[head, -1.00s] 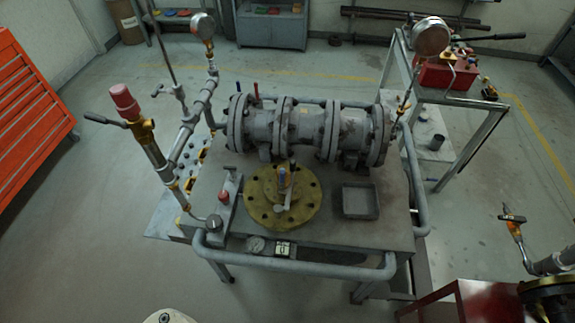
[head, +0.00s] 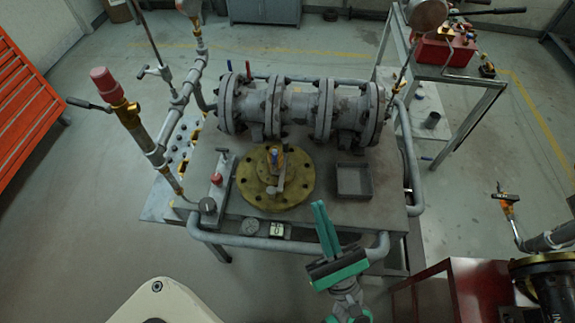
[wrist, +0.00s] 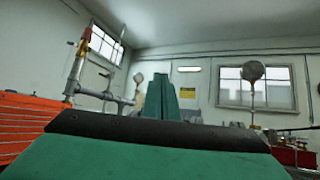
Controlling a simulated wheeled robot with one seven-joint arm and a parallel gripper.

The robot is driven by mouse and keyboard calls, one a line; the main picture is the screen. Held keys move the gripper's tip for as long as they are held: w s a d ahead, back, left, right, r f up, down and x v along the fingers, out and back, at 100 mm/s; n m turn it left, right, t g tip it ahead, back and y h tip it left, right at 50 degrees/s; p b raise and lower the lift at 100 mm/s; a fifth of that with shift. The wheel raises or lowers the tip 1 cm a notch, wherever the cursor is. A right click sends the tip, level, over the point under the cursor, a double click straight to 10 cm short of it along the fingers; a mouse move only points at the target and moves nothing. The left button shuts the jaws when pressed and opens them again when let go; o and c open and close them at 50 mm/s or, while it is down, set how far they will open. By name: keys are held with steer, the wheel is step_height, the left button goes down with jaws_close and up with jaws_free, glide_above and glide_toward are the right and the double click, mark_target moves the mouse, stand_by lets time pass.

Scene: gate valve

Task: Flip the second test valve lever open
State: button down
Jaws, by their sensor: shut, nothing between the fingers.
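The grey flanged gate valve body (head: 300,110) lies on the bench. A small red lever (head: 248,69) and a small blue lever (head: 229,66) stand upright behind its left end. I cannot tell which lever is the second test valve's. A black-handled lever (head: 88,104) sticks out left from the pipe stand. My green gripper (head: 321,212) is at the bench's front rail, well in front of the valve and its levers. Its fingers are together, pointing up, and empty. In the wrist view the shut fingers (wrist: 162,96) point at the wall; the small levers cannot be made out there.
A brass flange (head: 250,190) and a grey square tray (head: 353,181) sit on the bench before the valve. A grey rail (head: 240,241) runs along the front edge. Gauge pipes (head: 190,95) rise at left. A red cabinet (head: 460,285) stands front right.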

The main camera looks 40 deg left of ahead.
steer(key=w+a+f+n+g, duration=0.2)
steer(key=w+n+g, duration=0.2)
steer(key=n+g, duration=0.8)
steer(key=n+h, duration=0.4)
steer(key=n, duration=0.7)
glide_toward(276, 159)
steer(key=a, duration=0.6)
steer(key=shift+w+a, duration=0.15)
steer(key=shift+a, duration=0.05)
steer(key=shift+r, duration=0.1)
steer(key=shift+a+r, duration=0.2)
steer(key=shift+a, duration=0.45)
steer(key=shift+d, duration=0.1)
